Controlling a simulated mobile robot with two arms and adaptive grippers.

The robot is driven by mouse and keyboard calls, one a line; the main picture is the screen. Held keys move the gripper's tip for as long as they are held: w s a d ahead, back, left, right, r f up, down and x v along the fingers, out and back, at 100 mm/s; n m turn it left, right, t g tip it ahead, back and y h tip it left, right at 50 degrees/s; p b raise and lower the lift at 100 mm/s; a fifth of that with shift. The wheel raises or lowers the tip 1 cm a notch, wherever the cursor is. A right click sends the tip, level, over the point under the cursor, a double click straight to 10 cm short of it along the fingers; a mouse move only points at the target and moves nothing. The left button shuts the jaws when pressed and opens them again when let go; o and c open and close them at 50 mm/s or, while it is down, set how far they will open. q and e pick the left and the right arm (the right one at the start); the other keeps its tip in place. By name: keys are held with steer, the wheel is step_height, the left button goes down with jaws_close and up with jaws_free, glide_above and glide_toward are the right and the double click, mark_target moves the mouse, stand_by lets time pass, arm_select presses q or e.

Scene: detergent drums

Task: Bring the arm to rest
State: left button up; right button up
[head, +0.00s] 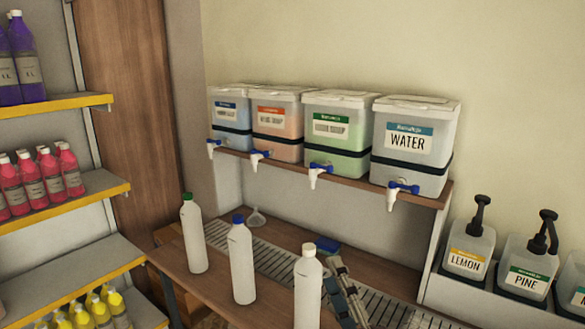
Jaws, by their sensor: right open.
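My right gripper (335,268) is low in the head view, over the bench and just right of a white bottle with a white cap (308,288). That bottle overlaps it in the picture; I cannot tell whether they touch. Its jaws are open and I see nothing held in them. My left gripper is not in view.
Bottles with a green cap (193,235) and a blue cap (241,260) stand on the bench (205,285). Tapped drums, including WATER (410,150), line the shelf (330,177). Pump bottles (467,258) stand right.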

steer(key=s+d+f+m+g+h, duration=0.4)
steer(key=d+f+m, duration=0.25)
steer(key=f, duration=0.45)
steer(key=s+d+f+m+g+h, duration=0.3)
steer(key=s+d+f+m+g, duration=0.15)
steer(key=f+m, duration=0.5)
steer(key=s+d+f+m+g+y, duration=0.15)
steer(key=s+f+g, duration=0.35)
steer(key=s, duration=0.5)
steer(key=s+f+m+g+h, duration=0.1)
steer(key=s+f+m+g, duration=0.2)
steer(key=s+f, duration=0.55)
step_height(320, 180, down, 24)
steer(key=s+g, duration=0.1)
steer(key=s, duration=0.1)
steer(key=s+d+f+g, duration=0.1)
steer(key=s+d+f, duration=0.2)
steer(key=s+f, duration=1.4)
steer(key=shift+s+n, duration=0.4)
steer(key=shift+n, duration=0.05)
